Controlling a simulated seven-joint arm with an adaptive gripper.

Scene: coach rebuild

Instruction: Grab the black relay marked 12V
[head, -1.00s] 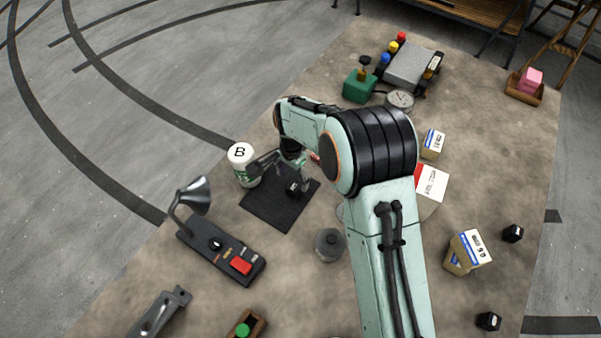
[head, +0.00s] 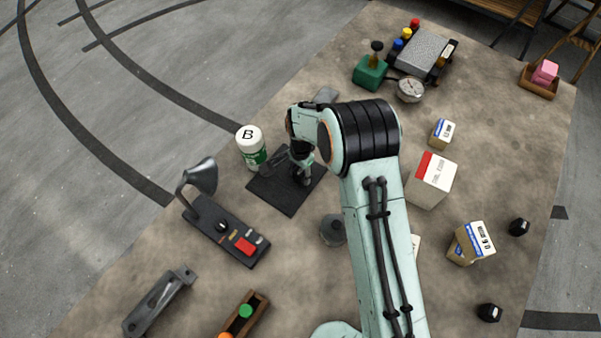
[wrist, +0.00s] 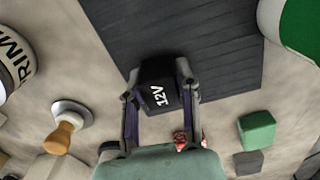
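The black relay marked 12V (wrist: 158,92) shows in the wrist view with its white lettering facing the camera. It is between the two fingers of my gripper (wrist: 158,72), which lie close along its sides. I cannot tell whether both fingers press on it. Behind it is the dark mat (wrist: 215,55). In the head view my gripper (head: 301,180) is low over the same dark mat (head: 268,190). There my wrist and fingers mostly hide the relay, and I cannot tell whether it touches the mat.
A white and green bottle marked B (head: 252,150) stands close at the mat's upper left edge. A lamp on a control box (head: 225,232) is at lower left, and a grey round part (head: 332,230) at lower right. Boxes and two small black parts (head: 519,227) (head: 489,313) lie farther right.

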